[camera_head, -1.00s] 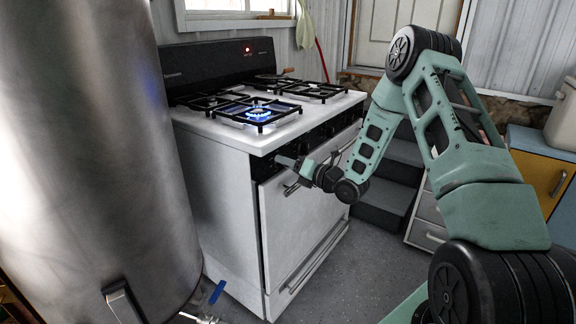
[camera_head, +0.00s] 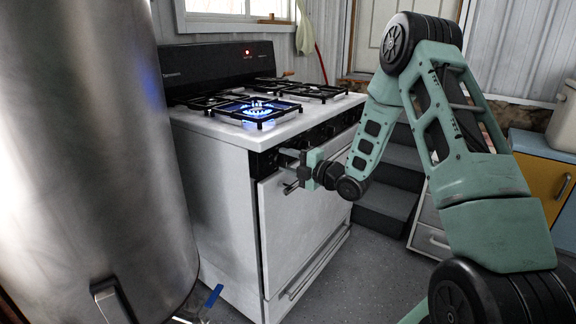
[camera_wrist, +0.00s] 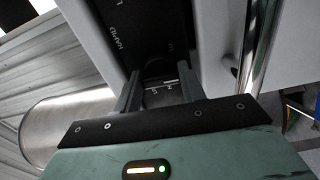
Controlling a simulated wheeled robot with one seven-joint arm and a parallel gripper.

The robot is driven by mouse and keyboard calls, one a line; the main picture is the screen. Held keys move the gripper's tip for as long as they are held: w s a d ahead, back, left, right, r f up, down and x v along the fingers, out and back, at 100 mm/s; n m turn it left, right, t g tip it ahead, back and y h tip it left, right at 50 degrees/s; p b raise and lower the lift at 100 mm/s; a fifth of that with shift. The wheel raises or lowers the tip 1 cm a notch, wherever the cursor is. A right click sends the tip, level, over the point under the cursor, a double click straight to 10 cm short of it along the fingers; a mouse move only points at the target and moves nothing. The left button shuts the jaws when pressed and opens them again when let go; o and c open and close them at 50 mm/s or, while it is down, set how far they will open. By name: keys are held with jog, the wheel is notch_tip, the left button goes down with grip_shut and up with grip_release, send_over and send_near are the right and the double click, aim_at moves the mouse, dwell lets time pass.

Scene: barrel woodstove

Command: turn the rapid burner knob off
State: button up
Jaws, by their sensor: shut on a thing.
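The white stove (camera_head: 222,180) has a front-left burner lit with a blue flame (camera_head: 257,109) under its black grate. My gripper (camera_head: 287,166) is at the left end of the dark knob panel on the stove's front. In the wrist view its two fingers (camera_wrist: 158,84) are shut on a dark knob (camera_wrist: 160,68), one finger on each side. White lettering shows on the black panel (camera_wrist: 125,32) beside it. The knob is mostly hidden by the gripper in the head view, and I cannot read its setting.
A large steel barrel (camera_head: 85,150) stands close at the left of the stove. The oven door handle (camera_wrist: 248,50) runs close by the gripper in the wrist view. Dark steps (camera_head: 385,190) and drawers stand at the right. The floor in front is clear.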

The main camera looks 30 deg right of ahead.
jog(key=m, duration=0.4)
jog(key=shift+f+m, duration=0.1)
jog(key=shift+m, duration=0.2)
jog(key=m, duration=0.3)
jog(key=shift+m, duration=0.4)
jog(key=m+p, duration=0.1)
jog(key=m, duration=0.3)
jog(key=m+p, duration=0.2)
jog(key=m, duration=0.3)
jog(key=shift+s, duration=0.1)
jog(key=m+p, duration=0.2)
jog(key=m, duration=0.2)
jog(key=shift+m, duration=0.3)
jog(key=m+p, duration=0.2)
jog(key=m, duration=0.2)
jog(key=shift+a, duration=0.1)
jog(key=m+p, duration=0.2)
jog(key=m, duration=0.3)
jog(key=m+p, duration=0.2)
jog(key=m, duration=0.2)
jog(key=shift+a, duration=0.1)
jog(key=shift+m, duration=0.3)
